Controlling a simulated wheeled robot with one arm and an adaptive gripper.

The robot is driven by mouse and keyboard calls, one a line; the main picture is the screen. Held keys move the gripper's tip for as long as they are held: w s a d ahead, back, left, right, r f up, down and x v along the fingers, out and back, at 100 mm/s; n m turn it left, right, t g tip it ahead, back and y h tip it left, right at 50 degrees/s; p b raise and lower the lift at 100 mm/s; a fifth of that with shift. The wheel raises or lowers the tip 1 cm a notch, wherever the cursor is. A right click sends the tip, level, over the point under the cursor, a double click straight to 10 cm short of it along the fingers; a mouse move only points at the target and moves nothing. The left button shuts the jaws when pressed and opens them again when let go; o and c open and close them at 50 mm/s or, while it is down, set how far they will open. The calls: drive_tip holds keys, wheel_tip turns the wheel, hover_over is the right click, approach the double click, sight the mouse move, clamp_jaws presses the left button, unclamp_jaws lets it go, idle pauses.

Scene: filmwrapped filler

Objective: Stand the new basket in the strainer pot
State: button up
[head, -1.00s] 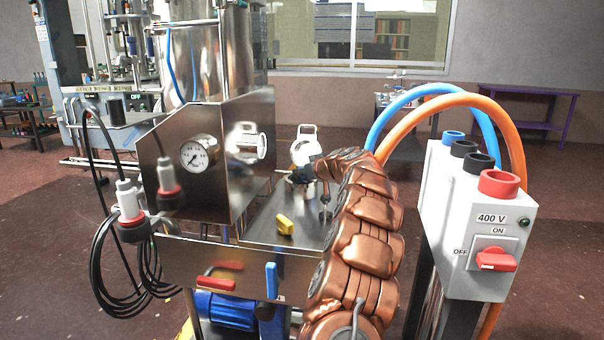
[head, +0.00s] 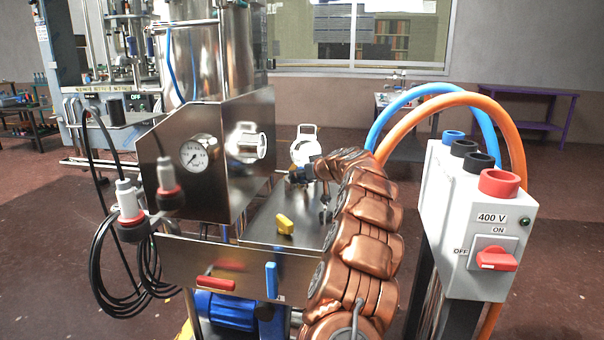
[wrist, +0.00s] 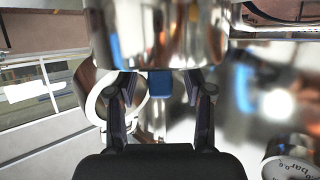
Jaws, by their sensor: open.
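In the wrist view my gripper (wrist: 162,80) is open, its two dark fingers spread apart. A shiny steel cylinder (wrist: 160,35) fills the top middle, just beyond the fingertips. A small blue piece (wrist: 159,87) shows between the fingers below its rim; I cannot tell whether the fingers touch anything. I cannot tell whether this cylinder is the strainer pot or another steel part. In the head view my copper-coloured arm hides most of the gripper's surroundings. I cannot identify the new basket with certainty in either view.
The polished steel box (head: 210,160) with a pressure gauge (head: 198,153) stands left of my arm. A 400 V switch box (head: 472,225) with blue and orange hoses (head: 512,125) stands close on the right.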

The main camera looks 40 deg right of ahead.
drive_tip(key=shift+s, duration=0.1)
drive_tip(key=v, duration=1.1)
drive_tip(key=shift+s+r, duration=0.25)
drive_tip(key=shift+s, duration=0.1)
drive_tip(key=shift+a, duration=0.1)
